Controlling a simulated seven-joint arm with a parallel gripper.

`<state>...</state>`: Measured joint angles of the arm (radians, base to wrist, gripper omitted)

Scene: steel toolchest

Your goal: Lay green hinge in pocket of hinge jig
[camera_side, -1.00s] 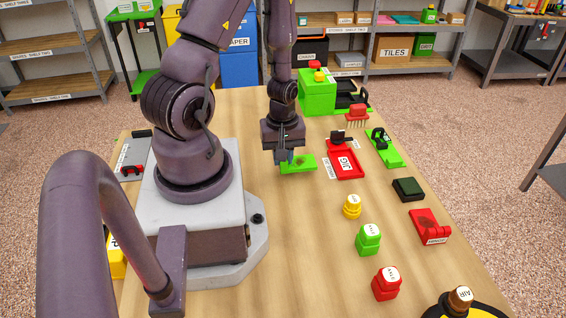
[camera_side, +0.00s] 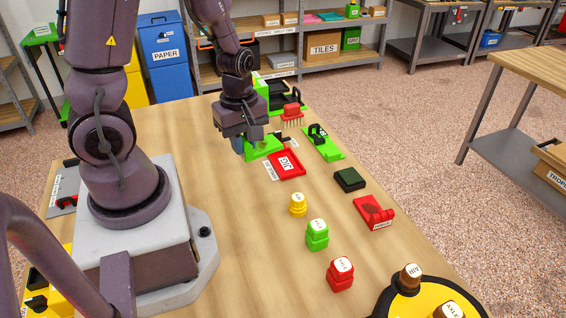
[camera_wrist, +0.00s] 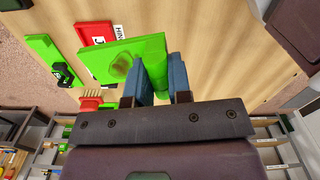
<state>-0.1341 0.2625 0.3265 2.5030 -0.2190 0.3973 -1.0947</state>
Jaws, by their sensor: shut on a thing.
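My gripper (camera_side: 243,138) is shut on the green hinge (camera_side: 265,147) at its barrel, with the flat leaf sticking out to the right. In the wrist view, the hinge (camera_wrist: 115,62) shows a brownish patch on its leaf, and its barrel sits between the blue fingers (camera_wrist: 162,80). The hinge appears raised off the table. The red hinge jig (camera_side: 288,164) lies just in front and to the right of it. In the wrist view, the jig (camera_wrist: 93,33) shows beyond the leaf and is partly hidden by it. The hinge is not in the visible pocket.
A green base with a black clamp (camera_side: 325,145) and a red brush (camera_side: 292,112) stand close behind the jig. The table's middle is clear.

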